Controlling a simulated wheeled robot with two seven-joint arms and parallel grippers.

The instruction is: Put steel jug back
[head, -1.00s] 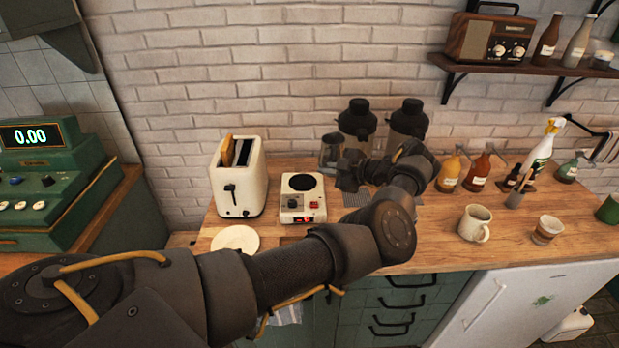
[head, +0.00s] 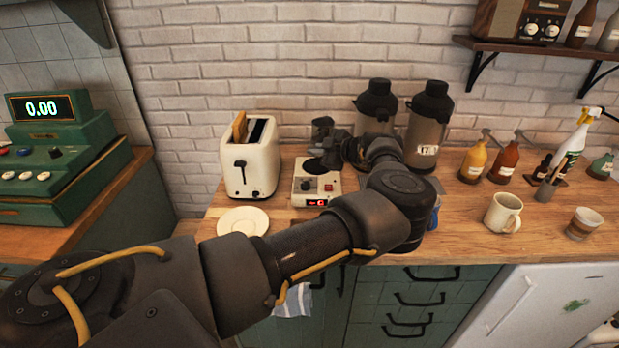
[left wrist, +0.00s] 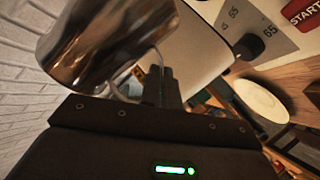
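The steel jug (head: 322,130) is at the back of the small white hot plate (head: 300,187), seen over its dark disc. In the left wrist view the shiny jug (left wrist: 105,40) fills the upper left, tilted in the picture, with its thin handle running to the fingers. My left gripper (head: 330,152) is shut on that handle; the fingers (left wrist: 163,88) show in the left wrist view. The white hot plate body (left wrist: 195,45) is behind the jug there. Whether the jug's base touches the disc is hidden. My right gripper is not in view.
A toaster (head: 250,165) with bread stands left of the hot plate, and a plate (head: 243,219) lies in front. Two dark thermoses (head: 427,135) stand close to the right. A mug (head: 503,212) and several bottles are farther right. My arm covers part of the counter.

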